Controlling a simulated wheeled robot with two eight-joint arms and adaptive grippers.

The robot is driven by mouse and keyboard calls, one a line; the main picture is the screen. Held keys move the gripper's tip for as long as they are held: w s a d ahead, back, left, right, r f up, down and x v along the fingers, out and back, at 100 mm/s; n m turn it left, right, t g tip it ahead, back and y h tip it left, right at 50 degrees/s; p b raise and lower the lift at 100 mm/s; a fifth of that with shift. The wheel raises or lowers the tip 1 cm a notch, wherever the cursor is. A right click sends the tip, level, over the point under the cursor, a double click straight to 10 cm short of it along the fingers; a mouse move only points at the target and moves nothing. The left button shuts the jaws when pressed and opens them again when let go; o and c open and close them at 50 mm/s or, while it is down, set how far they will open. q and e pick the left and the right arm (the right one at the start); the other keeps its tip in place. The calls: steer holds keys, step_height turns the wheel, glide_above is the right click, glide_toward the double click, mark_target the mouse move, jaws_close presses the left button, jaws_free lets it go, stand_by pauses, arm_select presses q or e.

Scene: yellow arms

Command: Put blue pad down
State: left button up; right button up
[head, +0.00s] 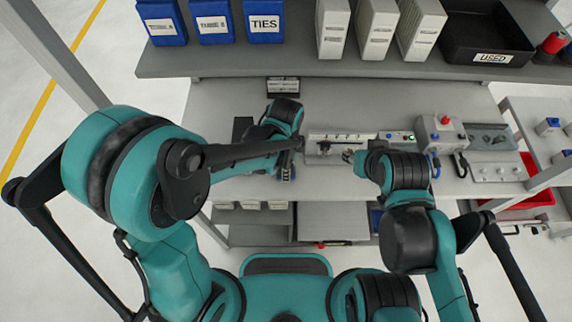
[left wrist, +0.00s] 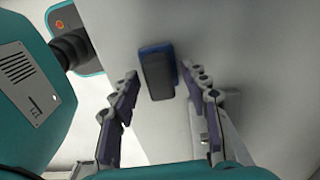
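The blue pad (left wrist: 157,72), a small blue block with a dark face, shows in the left wrist view against the grey surface. My left gripper (left wrist: 161,76) is open, with one finger to each side of the pad and gaps between them. I cannot tell exactly how far the pad is from the fingertips. In the head view my left gripper (head: 287,170) is over the workbench's front part, and the pad is hidden or too small to make out there. My right gripper (head: 350,156) is near the bench's middle, mostly hidden by its wrist; its opening is unclear.
The grey workbench (head: 225,105) holds a fixture plate (head: 340,138) and a box with a red button (head: 445,122). A shelf (head: 300,66) above carries blue bins (head: 265,20), white binders (head: 375,30) and a black "USED" tray (head: 490,58). The bench's back left is clear.

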arm_select(q)
steer(key=shift+f, duration=0.1)
steer(key=r, duration=0.2)
steer(key=r+p, duration=0.1)
steer(key=r, duration=0.1)
steer(key=r+p, duration=0.1)
steer(key=r, duration=0.1)
steer(key=shift+w+d+r, duration=0.1)
steer(key=shift+d, duration=0.2)
steer(key=shift+r, duration=0.7)
steer(key=s+a+r+n+t, duration=0.2)
steer(key=a+r+n, duration=0.3)
steer(key=a+n, duration=0.4)
steer(key=s+a+r+n+t, duration=0.3)
steer(key=a+r+n+t, duration=0.2)
steer(key=a+n, duration=0.4)
steer(key=shift+s+a, duration=0.2)
step_height(320, 180, down, 8)
steer(key=b, duration=0.7)
steer(key=shift+b, duration=0.4)
